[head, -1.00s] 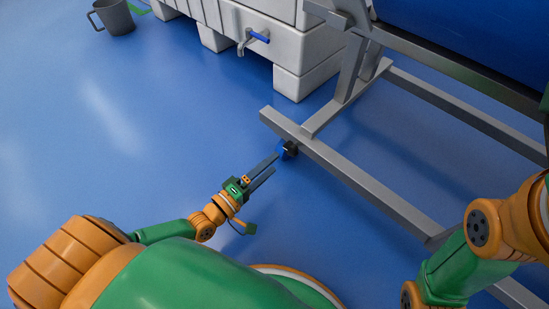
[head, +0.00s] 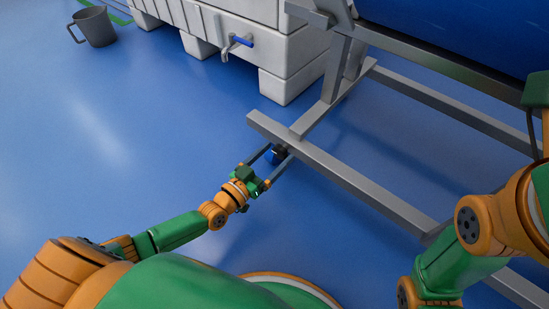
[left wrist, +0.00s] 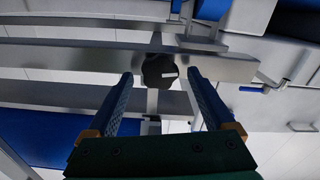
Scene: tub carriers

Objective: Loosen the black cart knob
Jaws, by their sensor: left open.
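The black knob (left wrist: 158,72), lobed with a pale mark on its face, is on the side of a grey metal cart rail (left wrist: 110,62) in the left wrist view. In the head view, a small dark and blue part (head: 273,156) shows under the near rail (head: 340,172); I cannot clearly tell the knob from it there. My left gripper (head: 280,151) is open, its two fingers (left wrist: 161,78) spread to the left and right of the knob. The knob appears in the gap, and I see no finger touching it. My right gripper is out of view.
The cart frame carries a large blue drum (head: 470,35). A white tub (head: 290,70) with a blue-handled tap (head: 240,41) stands behind on blocks. A grey jug (head: 95,27) is at the far left.

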